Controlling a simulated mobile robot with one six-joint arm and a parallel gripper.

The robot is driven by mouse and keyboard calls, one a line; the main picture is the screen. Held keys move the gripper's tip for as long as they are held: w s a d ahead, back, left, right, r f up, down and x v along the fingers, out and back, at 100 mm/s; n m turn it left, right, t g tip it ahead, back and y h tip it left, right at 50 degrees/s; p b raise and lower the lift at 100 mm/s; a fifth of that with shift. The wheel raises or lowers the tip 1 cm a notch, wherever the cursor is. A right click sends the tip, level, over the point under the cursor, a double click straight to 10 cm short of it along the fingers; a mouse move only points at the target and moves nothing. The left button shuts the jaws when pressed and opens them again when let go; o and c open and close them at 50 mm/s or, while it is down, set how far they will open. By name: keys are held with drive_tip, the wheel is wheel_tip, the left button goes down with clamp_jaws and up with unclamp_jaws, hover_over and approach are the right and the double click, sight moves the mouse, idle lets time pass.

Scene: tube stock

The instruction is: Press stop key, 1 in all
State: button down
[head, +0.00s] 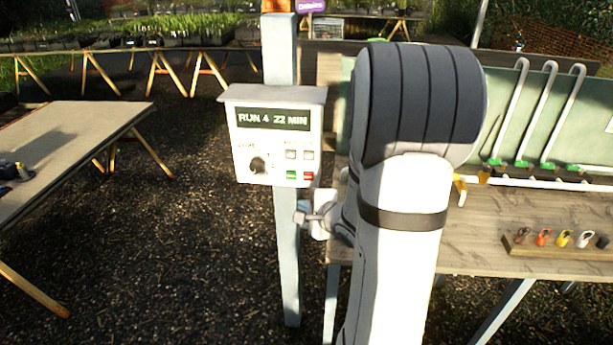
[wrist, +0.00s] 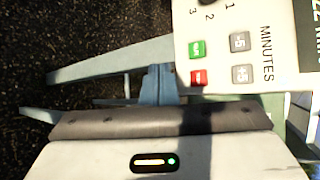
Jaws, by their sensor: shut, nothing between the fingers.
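A white control box (head: 272,135) on a grey post has a dark display reading "RUN 4 22 MIN". A red key (head: 308,176) sits at its lower right, beside a green key (head: 291,174). In the wrist view the red key (wrist: 198,77) is near the box's lower edge, with the green key (wrist: 197,48) beside it; their labels are too small to read. My gripper (head: 301,208) is shut and empty, just below the box. In the wrist view my gripper's fingertips (wrist: 158,69) appear beside the box edge, close to the red key but not over it.
The post (head: 288,270) stands left of a wooden bench (head: 480,215) with a rack of small coloured items (head: 560,245) and white bent tubes (head: 545,110). Another table (head: 70,135) is at left. Gravel ground between is clear.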

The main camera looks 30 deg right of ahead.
sight(309, 176)
drive_tip(key=shift+w+d, duration=0.1)
drive_tip(key=shift+w+d+p, duration=0.2)
drive_tip(key=shift+w+d, duration=0.6)
drive_tip(key=shift+w, duration=0.4)
drive_tip(key=shift+w+d+p, duration=0.15)
drive_tip(key=shift+w+d, duration=0.6)
drive_tip(key=shift+w, duration=0.4)
drive_tip(key=shift+w+d+p, duration=0.2)
drive_tip(key=shift+w+d, duration=0.6)
drive_tip(key=shift+w, duration=0.4)
drive_tip(key=shift+w+d+r+p, duration=0.1)
drive_tip(key=shift+p, duration=0.2)
drive_tip(key=shift+w+d, duration=0.2)
